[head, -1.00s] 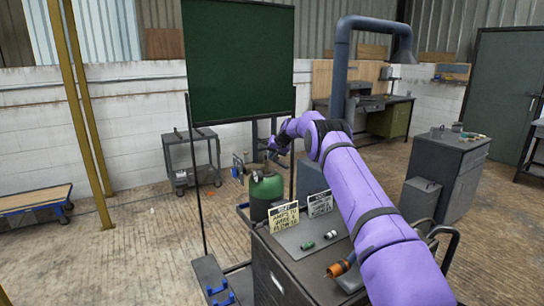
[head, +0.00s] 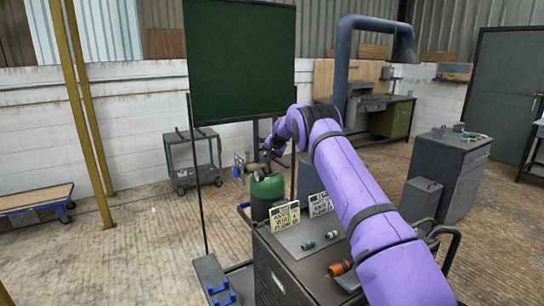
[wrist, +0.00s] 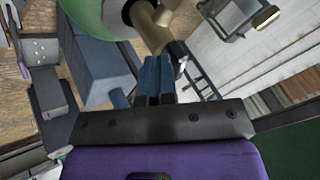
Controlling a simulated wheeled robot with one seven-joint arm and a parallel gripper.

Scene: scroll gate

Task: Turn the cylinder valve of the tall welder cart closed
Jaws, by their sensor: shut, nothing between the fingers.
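A green gas cylinder (head: 266,196) stands upright at the back of the dark grey welder cart (head: 290,272). Its brass valve (wrist: 152,24) sits on top and shows near the top of the wrist view. My gripper (head: 270,154) is just above and beside the cylinder top in the head view. In the wrist view its blue fingertips (wrist: 153,72) are together and empty, close below the brass valve and a dark fitting. I cannot tell whether they touch. The valve's handle is not clearly visible, and my gripper partly hides the cylinder top in the head view.
A grey trolley (head: 192,158) stands near the wall. Open floor (head: 145,235) lies to the left.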

